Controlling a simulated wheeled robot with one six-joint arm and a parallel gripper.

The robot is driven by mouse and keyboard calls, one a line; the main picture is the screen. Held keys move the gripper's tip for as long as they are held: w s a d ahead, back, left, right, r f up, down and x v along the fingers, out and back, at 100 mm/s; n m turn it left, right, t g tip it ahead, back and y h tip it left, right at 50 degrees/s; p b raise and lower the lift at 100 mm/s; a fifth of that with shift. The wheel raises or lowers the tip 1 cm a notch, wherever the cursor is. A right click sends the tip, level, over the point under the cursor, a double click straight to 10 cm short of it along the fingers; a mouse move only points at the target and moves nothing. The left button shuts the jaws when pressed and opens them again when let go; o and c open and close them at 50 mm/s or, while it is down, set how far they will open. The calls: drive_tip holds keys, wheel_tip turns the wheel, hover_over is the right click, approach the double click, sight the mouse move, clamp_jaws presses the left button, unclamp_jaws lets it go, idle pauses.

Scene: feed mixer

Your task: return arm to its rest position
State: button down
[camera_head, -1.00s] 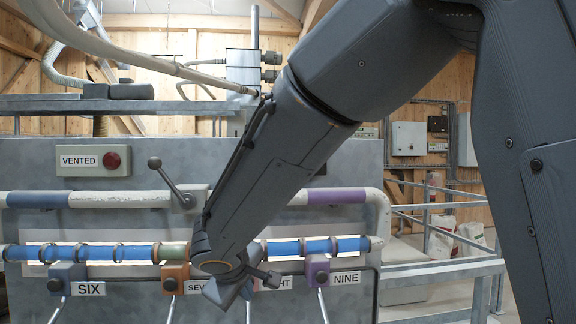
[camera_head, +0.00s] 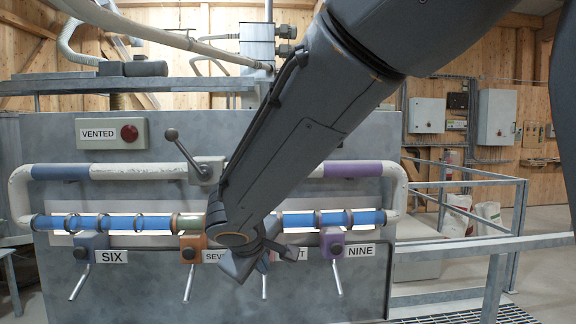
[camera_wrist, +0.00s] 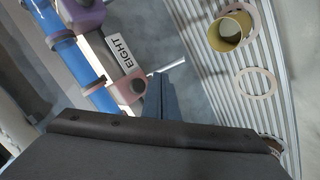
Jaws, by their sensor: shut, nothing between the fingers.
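My arm reaches down from the upper right in the head view, with my gripper (camera_head: 258,266) at its end in front of the machine panel. The gripper is shut and empty. It covers most of the EIGHT label (camera_head: 297,254) and its valve block. In the wrist view the shut fingers (camera_wrist: 166,98) point up the picture beside the EIGHT label (camera_wrist: 121,55) and a lever's pale rod. I cannot tell whether the fingers touch the lever.
The SIX block (camera_head: 91,247), SEVEN block (camera_head: 193,248) and NINE block (camera_head: 332,242) carry downward levers. Above are a blue pipe (camera_head: 118,222), a black-knobbed lever (camera_head: 187,150) and a red button (camera_head: 129,133). Railings (camera_head: 470,244) stand right.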

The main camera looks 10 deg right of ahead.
drive_tip(key=s+d+f+m+g+y, duration=0.2)
drive_tip(key=s+d+f+m+g, duration=0.6)
drive_tip(key=s+d+f, duration=0.9)
drive_tip(key=s+m, duration=0.1)
drive_tip(key=s, duration=0.2)
drive_tip(key=shift+d+f+m, duration=0.25)
drive_tip(key=shift+d+m, duration=0.05)
idle(0.9)
